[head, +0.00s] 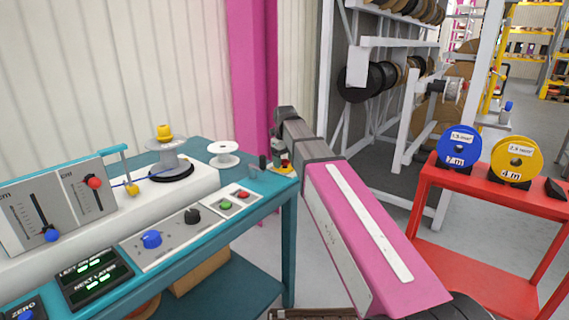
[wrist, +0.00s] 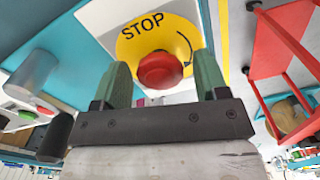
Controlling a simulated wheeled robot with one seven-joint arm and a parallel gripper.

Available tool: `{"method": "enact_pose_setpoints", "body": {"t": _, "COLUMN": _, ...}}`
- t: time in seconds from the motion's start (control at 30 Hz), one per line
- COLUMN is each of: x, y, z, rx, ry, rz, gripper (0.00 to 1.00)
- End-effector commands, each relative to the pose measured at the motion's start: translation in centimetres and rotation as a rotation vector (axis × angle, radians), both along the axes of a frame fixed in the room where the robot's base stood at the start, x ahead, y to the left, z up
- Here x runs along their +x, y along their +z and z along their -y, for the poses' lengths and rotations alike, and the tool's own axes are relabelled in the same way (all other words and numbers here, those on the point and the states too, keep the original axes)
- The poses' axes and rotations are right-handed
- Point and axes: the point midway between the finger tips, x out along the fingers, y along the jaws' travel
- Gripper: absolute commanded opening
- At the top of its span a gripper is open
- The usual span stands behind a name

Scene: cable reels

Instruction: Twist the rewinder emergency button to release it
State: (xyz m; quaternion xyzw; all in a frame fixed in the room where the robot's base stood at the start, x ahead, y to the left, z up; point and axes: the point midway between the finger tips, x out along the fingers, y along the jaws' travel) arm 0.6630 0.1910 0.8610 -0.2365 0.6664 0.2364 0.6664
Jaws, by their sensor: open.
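The emergency button (wrist: 160,70) shows in the wrist view as a red mushroom head on a yellow disc (wrist: 158,32) marked STOP with a curved arrow. My gripper (wrist: 166,76) is open, with one green finger on each side of the red head. I cannot tell whether the fingers touch it. In the head view my gripper (head: 282,164) is small and partly hidden at the far right corner of the teal bench. There a bit of yellow and red shows beside it, and the button is mostly hidden.
The teal rewinder bench (head: 288,235) carries a white spool (head: 224,154), a grey reel with a yellow knob (head: 165,133), and green and red push buttons (head: 243,194). A red table (head: 485,188) with blue (head: 459,140) and yellow reels (head: 517,152) stands right. Grey floor lies between.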

Motion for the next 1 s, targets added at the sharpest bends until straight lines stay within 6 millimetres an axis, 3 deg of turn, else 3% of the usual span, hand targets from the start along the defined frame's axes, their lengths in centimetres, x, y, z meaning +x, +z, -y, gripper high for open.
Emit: {"method": "enact_pose_setpoints", "body": {"t": 1.0, "x": 0.1, "y": 6.3, "z": 0.0, "rx": 0.0, "ry": 0.0, "rz": 0.0, "gripper": 0.67}}
